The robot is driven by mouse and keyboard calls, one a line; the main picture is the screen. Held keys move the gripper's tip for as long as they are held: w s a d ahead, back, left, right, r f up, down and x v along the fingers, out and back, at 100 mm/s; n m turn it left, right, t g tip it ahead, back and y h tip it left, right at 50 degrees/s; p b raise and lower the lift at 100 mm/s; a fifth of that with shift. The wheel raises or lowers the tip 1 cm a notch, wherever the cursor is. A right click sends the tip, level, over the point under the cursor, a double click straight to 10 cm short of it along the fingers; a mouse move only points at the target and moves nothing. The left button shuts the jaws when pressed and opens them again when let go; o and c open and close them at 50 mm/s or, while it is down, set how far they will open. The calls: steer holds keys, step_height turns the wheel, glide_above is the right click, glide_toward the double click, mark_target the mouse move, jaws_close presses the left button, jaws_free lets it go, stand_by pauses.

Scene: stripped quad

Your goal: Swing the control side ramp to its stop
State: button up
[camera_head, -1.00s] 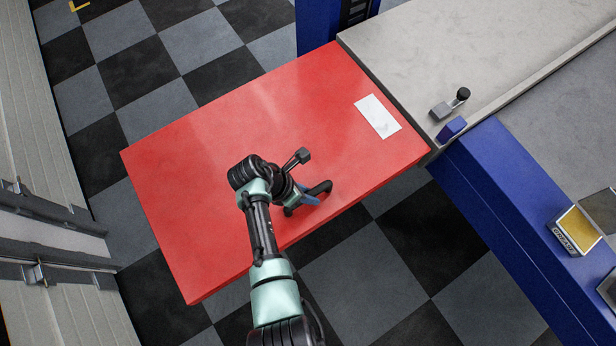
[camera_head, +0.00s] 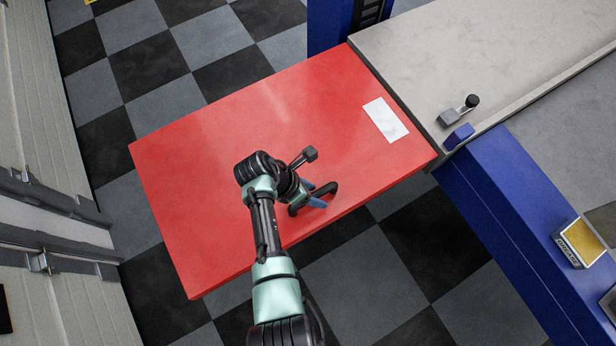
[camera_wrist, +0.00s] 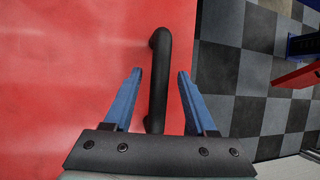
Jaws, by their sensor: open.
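A flat red ramp (camera_head: 220,160) adjoins the end of a grey runway in the head view; it also fills the left of the wrist view (camera_wrist: 70,70). A black bar handle (camera_head: 332,187) stands on the ramp near its front edge. In the wrist view the handle (camera_wrist: 159,50) runs upward between my gripper's blue fingers. My gripper (camera_wrist: 160,73) is open, one finger on each side of the handle, with gaps showing on both sides. My gripper also shows in the head view (camera_head: 319,195), over the ramp. The handle's near end is partly hidden behind my gripper's body.
The grey runway (camera_head: 430,60) has a metal bracket with a black knob (camera_head: 471,101). A blue beam (camera_head: 510,220) runs at the right, with a yellow-topped box (camera_head: 580,243) on it. A blue post (camera_head: 325,35) stands behind. Shutters (camera_head: 40,180) line the left. Checkered floor is open around the ramp.

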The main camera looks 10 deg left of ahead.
steer(key=v, duration=1.3)
steer(key=shift+b, duration=0.4)
steer(key=shift+s+d, duration=0.1)
steer(key=w+a+r+m+t+y+b, duration=0.25)
steer(key=w+r+m+t+y, duration=0.45)
steer(key=w+r, duration=0.9)
steer(key=w+d+r+m+t+b, duration=0.15)
steer(key=r+m+t, duration=0.3)
steer(key=r, duration=0.45)
steer(key=w+d+r+m+t+b, duration=0.15)
steer(key=r+m+t, duration=0.3)
steer(key=r, duration=0.55)
steer(key=s+d+r+m+t+b, duration=0.1)
steer(key=s+d+r+m+t, duration=0.1)
steer(key=s+r, duration=0.3)
steer(key=s+d+r+m+t+h, duration=0.1)
steer(key=s+d+r+m+t, duration=0.2)
steer(key=s+r, duration=0.3)
steer(key=s+d+r+m+t+b, duration=0.1)
steer(key=s+r+m+t, duration=0.3)
steer(key=r, duration=0.9)
steer(key=shift+s+d+r+m+t+b, duration=0.2)
steer(key=shift+s+d+m+t+b, duration=0.3)
steer(key=shift+s+d, duration=0.6)
steer(key=shift+s+a, duration=0.1)
steer(key=shift+a, duration=0.15)
